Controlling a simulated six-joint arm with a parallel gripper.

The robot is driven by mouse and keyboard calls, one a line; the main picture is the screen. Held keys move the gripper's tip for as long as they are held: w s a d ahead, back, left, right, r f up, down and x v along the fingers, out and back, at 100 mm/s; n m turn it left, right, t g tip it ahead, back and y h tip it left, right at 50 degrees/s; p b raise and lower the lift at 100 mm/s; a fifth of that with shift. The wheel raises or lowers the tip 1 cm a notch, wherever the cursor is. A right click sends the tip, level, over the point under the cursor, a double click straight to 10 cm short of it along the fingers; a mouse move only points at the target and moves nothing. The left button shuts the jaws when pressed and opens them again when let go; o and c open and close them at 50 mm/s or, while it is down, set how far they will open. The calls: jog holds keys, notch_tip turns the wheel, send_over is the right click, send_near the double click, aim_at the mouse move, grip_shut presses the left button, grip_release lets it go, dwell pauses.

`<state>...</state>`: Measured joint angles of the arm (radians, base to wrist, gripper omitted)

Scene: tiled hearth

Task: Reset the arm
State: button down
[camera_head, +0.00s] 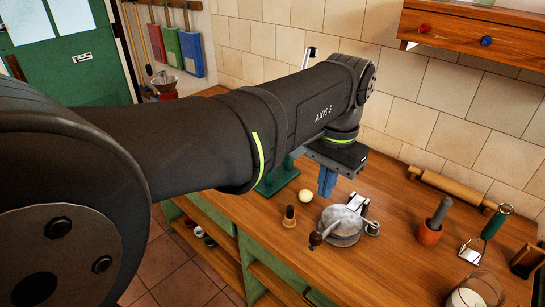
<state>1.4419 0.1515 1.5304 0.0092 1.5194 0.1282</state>
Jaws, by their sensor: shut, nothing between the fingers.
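My arm crosses the view from the lower left and bends down at its far end. My gripper (327,184) hangs below the wrist, with blue fingers pointing down above the wooden worktop (390,262). The fingers look shut together with nothing held. They are just behind a round grey metal pan or mill with a dark wooden handle (342,229); I cannot tell the exact gap. My arm hides part of the worktop and the back wall.
A pale ball (305,196), a small wooden piece (289,217) and a green stand (279,179) are left of the gripper. A shelf (470,37) juts out above.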

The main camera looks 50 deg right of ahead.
aim_at(317, 237)
jog(key=shift+r, duration=0.3)
notch_tip(317, 237, down, 14)
jog(key=shift+r, duration=0.15)
dwell(0.4)
